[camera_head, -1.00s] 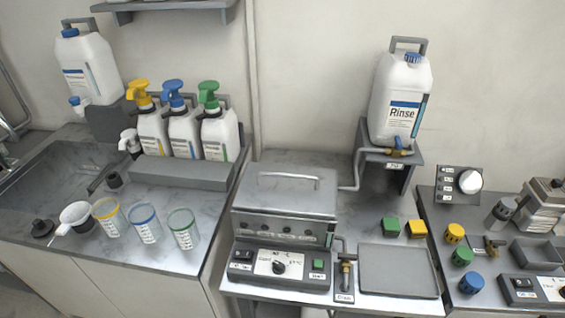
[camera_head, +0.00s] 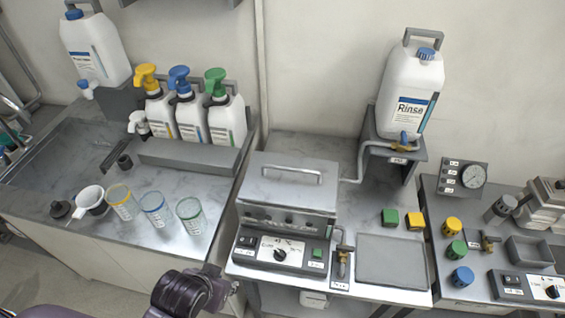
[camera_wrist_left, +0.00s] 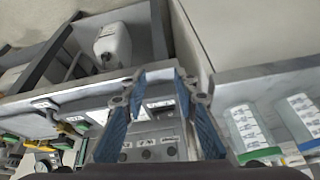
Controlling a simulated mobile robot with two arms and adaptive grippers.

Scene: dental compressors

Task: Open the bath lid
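The bath (camera_head: 285,220) is a grey metal box on the middle bench, with a control panel on its front. Its lid (camera_head: 270,182) is shut, and a bar handle (camera_head: 292,171) lies across the top. My left gripper shows partly at the bottom of the head view (camera_head: 222,285), in front of and below the bath's left side, apart from it. In the left wrist view the left gripper (camera_wrist_left: 158,80) is open, with two blue-padded fingers apart and nothing seen between them. My right gripper is not in view.
Several cups, including a green-rimmed one (camera_head: 190,215), stand on the left counter, with pump bottles (camera_head: 190,118) behind. A rinse jug (camera_head: 412,92) stands on a raised shelf right of the bath. A flat grey tray (camera_head: 392,262) lies right of the bath.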

